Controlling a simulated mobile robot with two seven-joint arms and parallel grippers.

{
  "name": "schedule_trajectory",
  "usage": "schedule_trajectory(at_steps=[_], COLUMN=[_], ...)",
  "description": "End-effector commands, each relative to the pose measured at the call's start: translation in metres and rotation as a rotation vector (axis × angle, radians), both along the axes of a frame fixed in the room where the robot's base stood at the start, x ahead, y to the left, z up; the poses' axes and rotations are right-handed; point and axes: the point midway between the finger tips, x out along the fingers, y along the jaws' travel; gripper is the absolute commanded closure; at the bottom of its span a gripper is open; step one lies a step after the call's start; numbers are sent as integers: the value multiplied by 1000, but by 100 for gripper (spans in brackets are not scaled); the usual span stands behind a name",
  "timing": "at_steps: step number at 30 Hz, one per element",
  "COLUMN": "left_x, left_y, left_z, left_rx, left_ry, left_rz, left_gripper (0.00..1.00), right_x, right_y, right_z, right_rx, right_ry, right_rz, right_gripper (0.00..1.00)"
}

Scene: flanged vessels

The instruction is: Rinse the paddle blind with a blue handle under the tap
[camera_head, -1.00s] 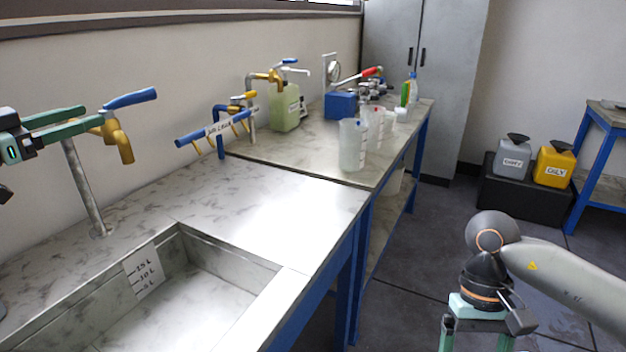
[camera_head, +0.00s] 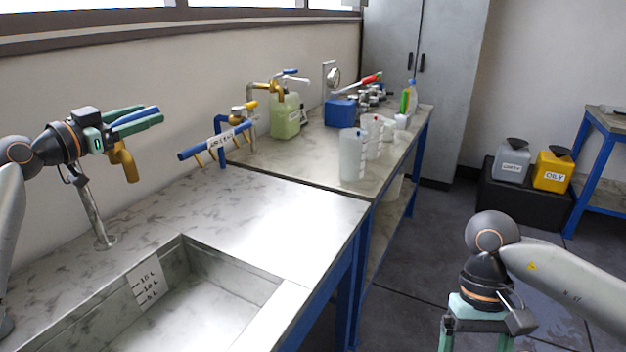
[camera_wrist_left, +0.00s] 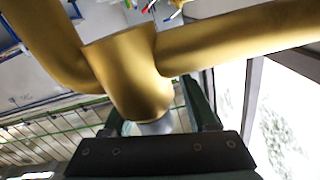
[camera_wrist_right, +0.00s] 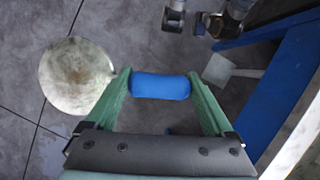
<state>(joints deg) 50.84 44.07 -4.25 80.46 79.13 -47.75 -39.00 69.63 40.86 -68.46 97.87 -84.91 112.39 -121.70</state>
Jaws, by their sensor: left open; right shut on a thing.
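The brass tap (camera_head: 123,163) stands on a grey pipe behind the sink (camera_head: 265,292). My left gripper (camera_head: 140,118) is open at the top of the tap, its green fingers on either side of the blue lever (camera_head: 150,110); contact is unclear. In the left wrist view the brass tap body (camera_wrist_left: 130,75) fills the middle, near the fingers (camera_wrist_left: 157,118). My right gripper (camera_wrist_right: 160,88) is shut on the blue handle (camera_wrist_right: 160,86) of the paddle blind, whose round dull disc (camera_wrist_right: 76,75) shows at left. In the head view its fingertips and the blind are below the frame.
The counter (camera_head: 250,215) right of the tap is bare. A blue table frame (camera_wrist_right: 285,85) is close right of my right gripper.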

Motion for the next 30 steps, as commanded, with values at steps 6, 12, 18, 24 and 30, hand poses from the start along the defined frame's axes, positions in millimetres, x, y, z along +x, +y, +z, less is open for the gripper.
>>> schedule_trajectory(at_steps=[6,12,18,24,30], left_x=[4,4,3,3,3], left_y=[-2,-2,-1,-1,-1], left_z=[0,0,0,0,0], left_rx=[1,1,1,1,1], left_ry=[1,1,1,1,1], left_rz=[0,0,0,0,0], left_gripper=[42,48,71,94,100], right_x=[0,0,0,0,0], right_y=[0,0,0,0,0], right_z=[2,2,2,2,2], right_rx=[0,0,0,0,0], right_ry=[-1,-2,-1,-1,-1], right_rz=[0,0,0,0,0], right_gripper=[100,100,100,100,100])
